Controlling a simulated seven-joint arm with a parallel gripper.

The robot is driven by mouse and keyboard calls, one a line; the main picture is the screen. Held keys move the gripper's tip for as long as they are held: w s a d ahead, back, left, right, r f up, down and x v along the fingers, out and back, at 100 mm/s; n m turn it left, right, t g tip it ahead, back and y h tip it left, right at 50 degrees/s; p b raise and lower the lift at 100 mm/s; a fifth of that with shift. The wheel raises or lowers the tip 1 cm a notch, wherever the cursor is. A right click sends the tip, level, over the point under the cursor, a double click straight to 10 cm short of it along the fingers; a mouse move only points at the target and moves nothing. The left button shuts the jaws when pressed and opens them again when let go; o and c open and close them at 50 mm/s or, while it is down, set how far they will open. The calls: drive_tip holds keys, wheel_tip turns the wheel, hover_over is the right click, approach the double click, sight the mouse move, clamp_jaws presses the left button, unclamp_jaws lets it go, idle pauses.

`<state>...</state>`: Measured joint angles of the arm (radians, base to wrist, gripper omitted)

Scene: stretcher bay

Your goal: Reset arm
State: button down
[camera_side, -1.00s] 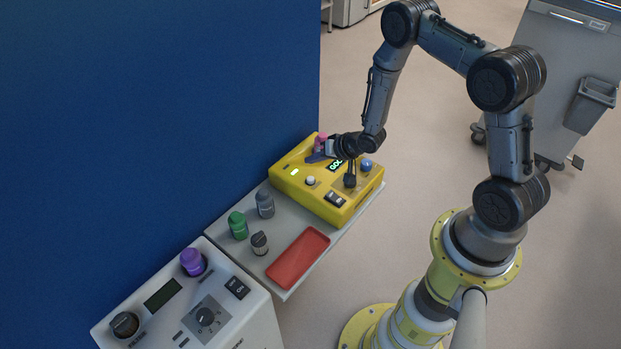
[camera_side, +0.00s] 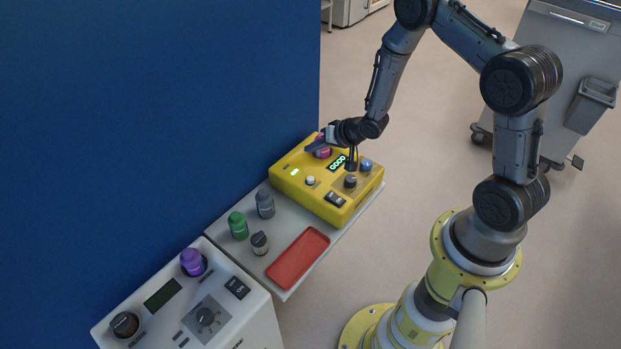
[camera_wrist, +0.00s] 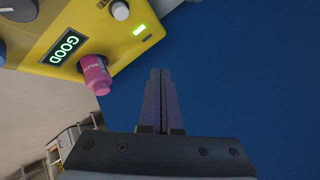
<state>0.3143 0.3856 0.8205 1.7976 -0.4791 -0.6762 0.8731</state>
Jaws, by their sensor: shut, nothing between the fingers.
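My gripper (camera_side: 312,147) is over the far-left edge of the yellow device (camera_side: 333,206), close to the pink bottle (camera_side: 325,153), which it partly hides in the side view. In the wrist view my gripper (camera_wrist: 160,80) has its fingers together with nothing between them, against the blue wall. The pink bottle (camera_wrist: 95,75) stands in the yellow device (camera_wrist: 110,40) to the left of the fingers, apart from them. The device's display (camera_wrist: 66,46) reads GOOD and a small green light (camera_wrist: 139,30) is lit.
The grey shelf (camera_side: 225,257) holds a green bottle (camera_side: 238,226), a grey bottle (camera_side: 265,203), a dark-capped vial (camera_side: 260,243) and an empty red tray (camera_side: 298,257). A white machine (camera_side: 245,318) with a purple bottle (camera_side: 192,262) stands at front left. The blue wall (camera_side: 150,120) is close behind.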

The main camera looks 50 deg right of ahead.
drive_tip(key=shift+r, duration=0.8)
drive_tip(key=w+a+r+n+t, duration=0.1)
drive_tip(key=w+r+t, duration=0.1)
drive_tip(key=r, duration=0.6)
drive_tip(key=w+a+r+t, duration=0.1)
drive_tip(key=w+a+r, duration=0.15)
drive_tip(key=r, duration=0.65)
drive_tip(key=s+a+r+n+h, duration=0.1)
drive_tip(key=s+r, duration=0.4)
drive_tip(key=r, duration=0.9)
drive_tip(key=s+a+r+n, duration=0.1)
drive_tip(key=s+r, duration=0.2)
drive_tip(key=s, duration=0.4)
drive_tip(key=s+a+r+n, duration=0.1)
drive_tip(key=s+r, duration=0.2)
drive_tip(key=s, duration=0.3)
drive_tip(key=s+a+f+n+g, duration=0.1)
drive_tip(key=s+f+n+g, duration=0.1)
drive_tip(key=s, duration=0.6)
drive_tip(key=s+f+n+g, duration=0.1)
drive_tip(key=s+f+g, duration=0.3)
drive_tip(key=s+f, duration=0.2)
drive_tip(key=shift+s+a+f+n+g, duration=0.3)
drive_tip(key=shift+s+a+f+n, duration=0.1)
drive_tip(key=shift+s, duration=0.85)
